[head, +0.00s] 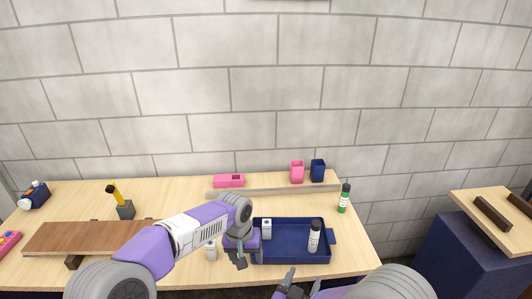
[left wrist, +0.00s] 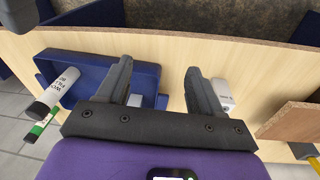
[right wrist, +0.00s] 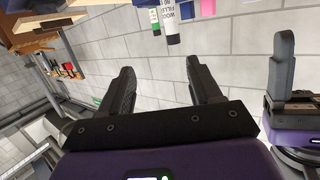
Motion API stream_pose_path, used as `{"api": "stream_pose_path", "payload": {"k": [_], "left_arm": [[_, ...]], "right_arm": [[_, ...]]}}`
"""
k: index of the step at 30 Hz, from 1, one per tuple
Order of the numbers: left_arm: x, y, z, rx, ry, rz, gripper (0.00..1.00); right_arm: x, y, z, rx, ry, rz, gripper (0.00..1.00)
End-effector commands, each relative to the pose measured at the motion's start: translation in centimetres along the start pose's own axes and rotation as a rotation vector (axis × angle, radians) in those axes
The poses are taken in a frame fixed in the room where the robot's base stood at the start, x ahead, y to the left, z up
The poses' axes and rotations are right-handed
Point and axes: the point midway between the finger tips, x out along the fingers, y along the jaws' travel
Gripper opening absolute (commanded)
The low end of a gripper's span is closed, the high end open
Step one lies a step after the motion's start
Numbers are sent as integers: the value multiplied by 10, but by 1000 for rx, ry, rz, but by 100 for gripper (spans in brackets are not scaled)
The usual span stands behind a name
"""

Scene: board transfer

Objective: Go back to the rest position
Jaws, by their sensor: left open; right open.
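My left gripper (head: 241,255) is over the left edge of the blue tray (head: 290,260) in the head view. In the left wrist view its two fingers (left wrist: 158,88) are apart with nothing gripped between them. My right gripper (head: 296,288) is low at the front edge of the table. In the right wrist view its fingers (right wrist: 160,92) are apart and empty. The tray holds a white bottle with a black cap (head: 314,238) and a small white block-like item (head: 266,228). Another small white item (head: 211,250) stands on the table left of the tray.
A brown board (head: 85,238) lies at the left of the table. A green bottle (head: 344,198) stands right of the tray. Pink (head: 296,172) and dark blue (head: 318,170) cups stand at the back. A side stand with a wooden top (head: 485,215) is at the right.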

Motion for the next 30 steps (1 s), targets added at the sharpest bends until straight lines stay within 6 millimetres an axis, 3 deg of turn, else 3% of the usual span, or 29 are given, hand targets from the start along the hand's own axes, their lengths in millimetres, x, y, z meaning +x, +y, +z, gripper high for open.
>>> {"api": "stream_pose_path", "payload": {"k": [1,5,8,12,16,18,22,25,30], "left_arm": [[24,-2,6,4,-17,17,66],[86,-5,24,8,-44,79,66],[147,-11,50,-7,-70,141,66],[236,-22,108,-68,-94,233,66],[298,-34,170,-153,-97,282,66],[321,-40,203,-201,-94,290,66],[345,-51,252,-270,-86,280,66],[352,-56,274,-300,-80,266,66],[355,-60,285,-316,-74,255,66]], "right_arm": [[8,0,19,-2,-42,-19,64],[27,-2,68,-1,-172,-89,64],[39,0,125,2,-326,-153,64],[38,12,222,14,-617,-249,64],[14,33,304,32,-911,-321,64],[-6,45,339,43,-1060,-351,64],[-43,66,382,54,-1280,-393,64],[-63,76,398,56,-1385,-414,64],[-74,82,405,56,-1441,-427,64]]}}
